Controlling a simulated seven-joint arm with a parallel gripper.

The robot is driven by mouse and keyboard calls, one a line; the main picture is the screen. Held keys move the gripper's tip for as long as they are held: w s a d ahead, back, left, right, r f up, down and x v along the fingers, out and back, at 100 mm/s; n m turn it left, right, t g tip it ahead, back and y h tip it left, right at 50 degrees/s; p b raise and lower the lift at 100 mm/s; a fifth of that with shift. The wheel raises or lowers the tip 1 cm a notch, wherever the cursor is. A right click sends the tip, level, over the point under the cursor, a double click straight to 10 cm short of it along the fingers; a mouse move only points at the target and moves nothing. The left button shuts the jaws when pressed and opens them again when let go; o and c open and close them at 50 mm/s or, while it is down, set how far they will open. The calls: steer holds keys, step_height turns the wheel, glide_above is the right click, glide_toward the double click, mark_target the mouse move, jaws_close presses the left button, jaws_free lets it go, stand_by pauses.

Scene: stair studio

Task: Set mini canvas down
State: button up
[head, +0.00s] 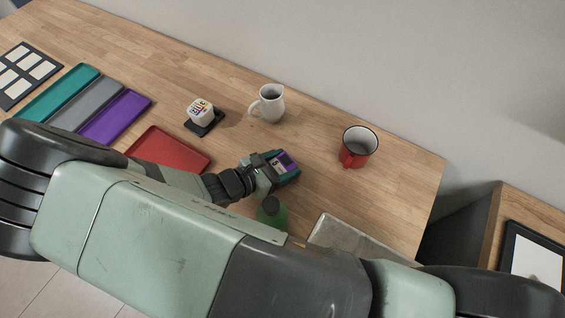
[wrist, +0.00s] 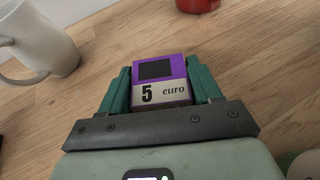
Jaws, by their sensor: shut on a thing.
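My gripper (head: 284,166) is over the wooden table, to the right of the red tray. Its green fingers (wrist: 160,88) are shut on the mini canvas (wrist: 162,69), a small purple piece with a dark square and a pale "5 euro" label. The mini canvas also shows as a purple patch in the head view (head: 287,162). It sits between the fingers, with its lower end hidden by my gripper's body. I cannot tell whether it touches the table.
A white pitcher (head: 270,104) stands behind my gripper, and a red mug (head: 359,148) stands to the right. A white tub (head: 200,110) rests on a dark base. Red (head: 172,150), purple (head: 115,117), grey and teal trays lie left. A green bottle (head: 270,214) and grey slab (head: 350,240) are in front.

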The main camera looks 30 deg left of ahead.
mark_target(277, 167)
steer(key=o, duration=1.1)
steer(key=shift+o, duration=0.2)
steer(key=v, duration=0.7)
steer(key=shift+s+a+r, duration=0.1)
steer(key=shift+s+r, duration=0.1)
